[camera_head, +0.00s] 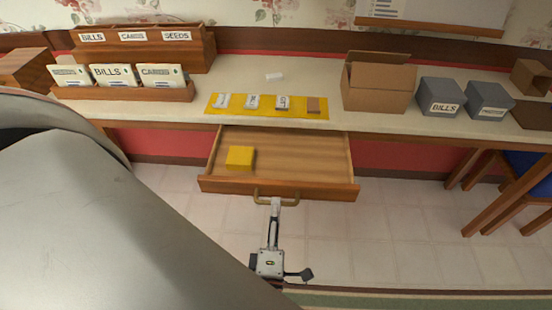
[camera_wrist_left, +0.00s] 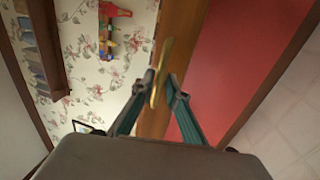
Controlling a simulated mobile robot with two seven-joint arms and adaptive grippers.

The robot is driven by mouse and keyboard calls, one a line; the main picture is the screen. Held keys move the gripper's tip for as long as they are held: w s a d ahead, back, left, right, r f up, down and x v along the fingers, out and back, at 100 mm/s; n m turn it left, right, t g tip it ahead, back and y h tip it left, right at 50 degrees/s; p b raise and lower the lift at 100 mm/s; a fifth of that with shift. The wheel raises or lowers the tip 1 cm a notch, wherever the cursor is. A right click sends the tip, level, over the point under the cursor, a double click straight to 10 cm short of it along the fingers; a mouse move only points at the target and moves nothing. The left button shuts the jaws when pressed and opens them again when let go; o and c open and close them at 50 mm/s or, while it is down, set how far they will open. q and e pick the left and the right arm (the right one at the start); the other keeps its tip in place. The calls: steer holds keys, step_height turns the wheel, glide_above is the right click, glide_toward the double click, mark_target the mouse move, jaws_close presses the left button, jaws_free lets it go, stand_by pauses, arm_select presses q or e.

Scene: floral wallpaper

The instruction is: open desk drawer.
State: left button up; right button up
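The wooden desk drawer (camera_head: 305,152) is pulled out from under the desktop, its inside open to view in the head view. A yellow block (camera_head: 240,157) lies inside it at the left. The drawer's brass handle (camera_head: 257,196) is on the middle of its front; it also shows in the left wrist view (camera_wrist_left: 161,68). My left gripper (camera_head: 276,203) is at the handle. In the left wrist view its fingertips (camera_wrist_left: 161,86) close in on the handle from both sides, with the bar between them. My right gripper is not in view.
The desktop (camera_head: 225,115) holds a yellow mat (camera_head: 212,108) with small items, an open cardboard box (camera_head: 376,88), grey boxes (camera_head: 441,96) and a wooden letter holder (camera_head: 180,93). A chair (camera_head: 505,205) stands at right. Floor before the drawer (camera_head: 390,240) is clear.

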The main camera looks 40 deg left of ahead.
arm_select(q)
steer(key=v, duration=0.5)
steer(key=shift+s+d, duration=0.2)
steer(key=shift+s, duration=0.1)
steer(key=w+d+m+h+p, duration=0.15)
steer(key=d+m+h, duration=0.25)
steer(key=m+h, duration=0.45)
steer(key=w+d+m+h, duration=0.35)
steer(key=m+h, duration=0.25)
steer(key=m, duration=0.5)
steer(key=s+a+f+m+g, duration=0.2)
steer(key=a+f+m+g, duration=0.1)
steer(key=f+m, duration=0.1)
steer(key=s+a+f+m+g+y+p, duration=0.1)
steer(key=s+a+f+m+g, duration=0.2)
steer(key=f+m, duration=0.2)
steer(key=shift+f+g, duration=0.4)
steer(key=shift+f, duration=0.45)
